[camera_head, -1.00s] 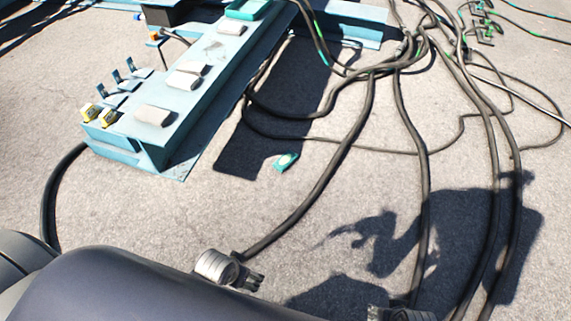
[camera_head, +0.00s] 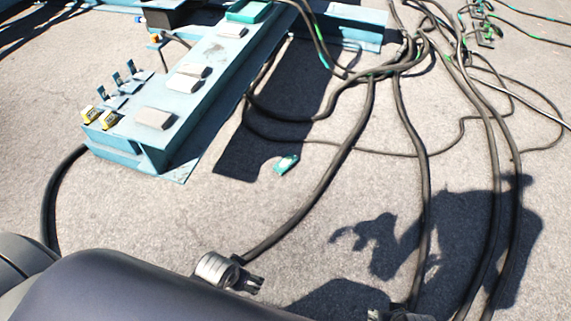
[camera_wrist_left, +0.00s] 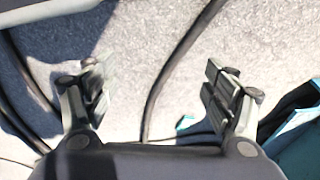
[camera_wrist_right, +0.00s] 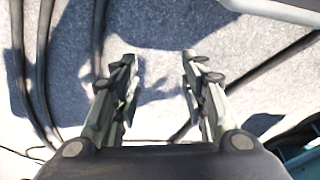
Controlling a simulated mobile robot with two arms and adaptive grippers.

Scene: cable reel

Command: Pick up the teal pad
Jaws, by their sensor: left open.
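A small teal pad (camera_head: 286,164) with a pale patch on top lies on the grey ground, right of the long blue beam, at the edge of the beam's shadow. My left gripper (camera_head: 250,281) shows at the bottom of the head view, below the pad and apart from it. In the left wrist view my left gripper (camera_wrist_left: 157,85) is open and empty, fingers wide apart. A small teal edge beyond the fingers there may be the pad; I cannot tell. My right gripper (camera_wrist_right: 160,75) is open and empty in the right wrist view; the head view's bottom edge mostly cuts it off.
The blue beam (camera_head: 190,105) carries pale blocks (camera_head: 154,118), yellow pieces (camera_head: 108,119) and a larger teal box (camera_head: 249,11). Several black cables (camera_head: 325,180) run over the ground, one passing close right of the pad. Bare ground lies below the pad.

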